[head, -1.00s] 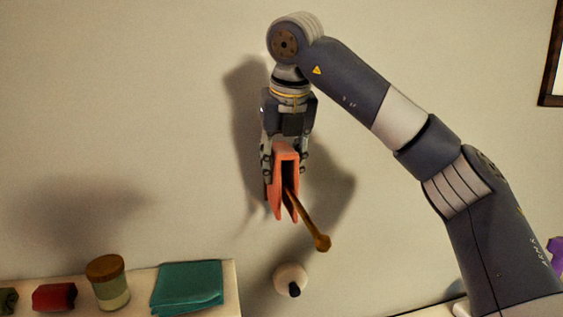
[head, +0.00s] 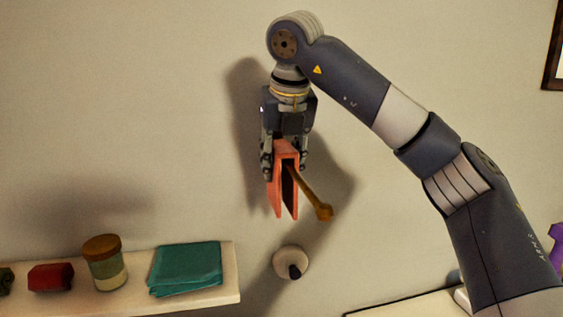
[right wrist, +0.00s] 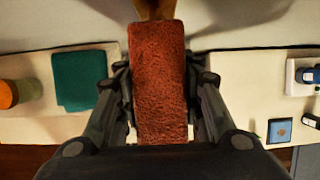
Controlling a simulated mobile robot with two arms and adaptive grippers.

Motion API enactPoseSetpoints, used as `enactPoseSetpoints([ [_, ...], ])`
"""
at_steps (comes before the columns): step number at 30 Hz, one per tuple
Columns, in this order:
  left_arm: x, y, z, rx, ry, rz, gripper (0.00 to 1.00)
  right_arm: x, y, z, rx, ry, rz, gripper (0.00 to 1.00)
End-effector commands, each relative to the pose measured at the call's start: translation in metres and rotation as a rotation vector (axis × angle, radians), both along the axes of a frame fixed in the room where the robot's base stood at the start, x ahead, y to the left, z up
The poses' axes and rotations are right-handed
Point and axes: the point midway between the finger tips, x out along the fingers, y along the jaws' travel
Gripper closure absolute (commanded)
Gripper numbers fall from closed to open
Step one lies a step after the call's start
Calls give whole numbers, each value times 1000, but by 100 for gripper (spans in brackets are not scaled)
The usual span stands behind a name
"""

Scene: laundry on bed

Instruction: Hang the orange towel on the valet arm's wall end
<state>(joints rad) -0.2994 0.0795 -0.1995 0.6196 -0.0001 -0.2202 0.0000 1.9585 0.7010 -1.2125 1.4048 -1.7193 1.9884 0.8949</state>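The orange towel (head: 274,193) is a folded strip with two flaps hanging down, one on each side of the brown valet arm (head: 312,195). The valet arm sticks out from between the flaps, its knobbed tip toward me; its wall end is hidden behind the towel. I cannot tell whether the fold rests on the arm. My right gripper (head: 285,165) points down, its fingers shut on the towel from both sides near its top. In the right wrist view the towel (right wrist: 160,85) lies between the fingers, with the valet arm (right wrist: 154,8) just beyond it. My left gripper is not in view.
A round wall knob (head: 291,262) is below the valet arm. The shelf (head: 232,270) at lower left holds a teal folded cloth (head: 186,267), a lidded jar (head: 106,264) and a red item (head: 51,277). The wall around the towel is bare.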

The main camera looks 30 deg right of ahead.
Motion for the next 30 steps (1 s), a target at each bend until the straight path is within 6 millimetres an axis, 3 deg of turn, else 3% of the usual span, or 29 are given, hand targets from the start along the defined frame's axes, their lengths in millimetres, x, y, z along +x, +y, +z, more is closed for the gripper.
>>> enactPoseSetpoints([
  [1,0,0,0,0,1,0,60,0,0,0,0,0,0,54],
  [3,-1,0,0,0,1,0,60,0,0,0,0,0,0,42],
  [15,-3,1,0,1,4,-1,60,-2,0,4,0,0,0,42],
  [30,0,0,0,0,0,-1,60,-33,9,82,-1,-5,-1,42],
])
